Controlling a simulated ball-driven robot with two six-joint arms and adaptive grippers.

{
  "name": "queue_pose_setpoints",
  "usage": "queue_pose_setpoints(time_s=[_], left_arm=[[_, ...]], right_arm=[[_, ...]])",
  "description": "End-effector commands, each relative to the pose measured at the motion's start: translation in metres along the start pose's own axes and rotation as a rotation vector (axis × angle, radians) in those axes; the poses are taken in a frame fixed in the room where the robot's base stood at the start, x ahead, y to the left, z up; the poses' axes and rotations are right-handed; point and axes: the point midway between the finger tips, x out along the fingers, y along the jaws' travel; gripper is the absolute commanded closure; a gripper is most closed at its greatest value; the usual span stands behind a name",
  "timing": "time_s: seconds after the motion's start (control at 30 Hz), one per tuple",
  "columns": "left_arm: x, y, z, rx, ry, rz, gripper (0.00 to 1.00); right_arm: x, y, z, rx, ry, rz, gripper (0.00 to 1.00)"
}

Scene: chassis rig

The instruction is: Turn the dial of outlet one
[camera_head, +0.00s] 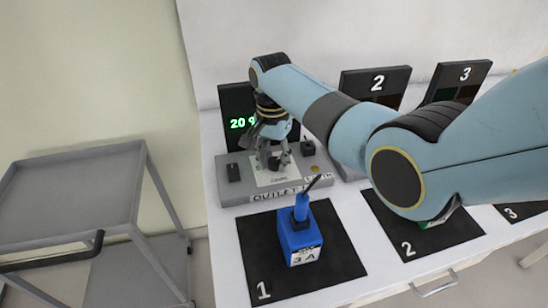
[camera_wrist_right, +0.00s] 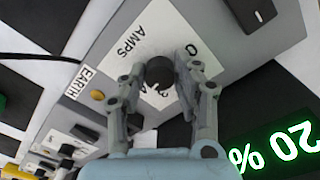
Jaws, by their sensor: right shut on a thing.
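Outlet one is a grey box (camera_head: 240,196) with a white label plate, standing behind mat 1. Its dial is a dark round knob (camera_wrist_right: 159,72) on the white "AMPS" plate (camera_wrist_right: 128,40). My right gripper (camera_head: 275,163) points down over the box, and in the right wrist view its fingers (camera_wrist_right: 162,68) are shut on the dial from both sides. In the head view the dial is hidden by the fingers. The display (camera_head: 238,122) behind the box shows green digits, and in the right wrist view it (camera_wrist_right: 278,145) reads "20 %". My left gripper is not in view.
A blue device (camera_head: 299,240) with a blue plug on top stands on black mat 1 (camera_head: 260,262). Boards 2 (camera_head: 378,83) and 3 (camera_head: 465,75) stand behind, partly hidden by my right arm. A black switch (camera_head: 233,172) is left of the gripper. A grey trolley (camera_head: 70,190) stands left.

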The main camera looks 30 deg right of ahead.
Motion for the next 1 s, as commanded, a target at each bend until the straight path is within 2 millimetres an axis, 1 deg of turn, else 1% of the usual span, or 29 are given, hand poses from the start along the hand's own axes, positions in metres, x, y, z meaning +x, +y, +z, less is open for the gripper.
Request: queue_pose_setpoints(time_s=[0.27, 0.6, 0.8, 1.0], left_arm=[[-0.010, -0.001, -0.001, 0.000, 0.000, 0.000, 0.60], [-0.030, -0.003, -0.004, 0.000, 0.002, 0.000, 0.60], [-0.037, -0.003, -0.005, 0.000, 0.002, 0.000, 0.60], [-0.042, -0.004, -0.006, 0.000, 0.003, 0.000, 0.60]], right_arm=[[-0.002, 0.000, 0.000, -0.098, 0.002, 0.002, 1.00], [-0.002, 0.001, 0.000, -0.359, 0.008, 0.001, 1.00], [-0.002, 0.001, 0.000, -0.506, 0.012, 0.001, 1.00], [-0.001, 0.001, 0.000, -0.613, 0.015, 0.000, 1.00]])
